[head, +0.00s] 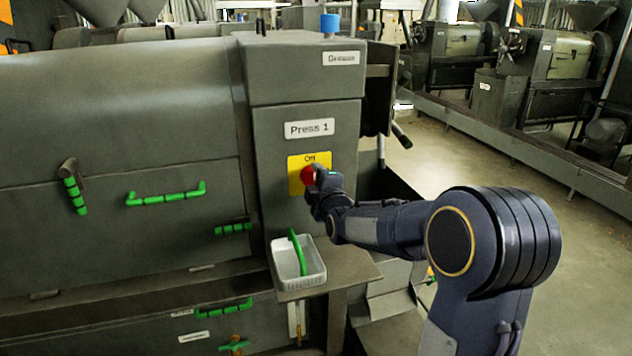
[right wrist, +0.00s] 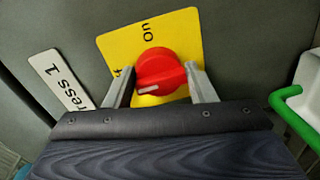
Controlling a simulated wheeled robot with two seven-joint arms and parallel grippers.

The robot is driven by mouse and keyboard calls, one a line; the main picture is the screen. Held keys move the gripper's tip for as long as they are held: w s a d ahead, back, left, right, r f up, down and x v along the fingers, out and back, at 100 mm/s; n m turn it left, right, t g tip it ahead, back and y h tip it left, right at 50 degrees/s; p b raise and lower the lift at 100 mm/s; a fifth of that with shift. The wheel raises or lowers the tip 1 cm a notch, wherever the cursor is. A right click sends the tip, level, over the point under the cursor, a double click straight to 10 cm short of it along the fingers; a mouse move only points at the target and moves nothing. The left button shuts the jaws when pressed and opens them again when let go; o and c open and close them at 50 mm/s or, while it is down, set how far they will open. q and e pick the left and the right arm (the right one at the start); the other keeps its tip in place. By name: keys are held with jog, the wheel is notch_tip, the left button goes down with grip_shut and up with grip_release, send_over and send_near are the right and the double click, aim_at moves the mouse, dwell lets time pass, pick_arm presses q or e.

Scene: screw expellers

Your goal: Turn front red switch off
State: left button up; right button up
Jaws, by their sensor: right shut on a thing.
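The red switch (head: 308,175) is a round knob on a yellow plate (head: 294,186) under the "Press 1" label. In the right wrist view, the red switch (right wrist: 160,73) has a grip bar running roughly left to right, with a white mark on its lower left. "On" reads at the top of the yellow plate (right wrist: 182,32); the "Off" lettering is partly hidden by the left finger. My right gripper (head: 314,180) is at the switch in the head view. In the wrist view, my right gripper's fingers (right wrist: 160,88) are shut on the knob from both sides. My left gripper is not seen.
A white tray (head: 316,279) with a green-handled item sits on a ledge below the switch. Green handles (head: 166,194) stick out from the press body at left. A blue-topped knob (head: 329,23) stands on top. Open floor (head: 480,180) lies to the right.

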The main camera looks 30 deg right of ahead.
jog(key=o, duration=0.8)
jog(key=shift+d+r, duration=0.1)
jog(key=shift+r, duration=0.15)
jog(key=shift+o, duration=0.6)
jog(key=shift+f, duration=0.15)
jog(key=shift+s, duration=0.1)
jog(key=v, duration=0.7)
jog(key=shift+s, duration=0.3)
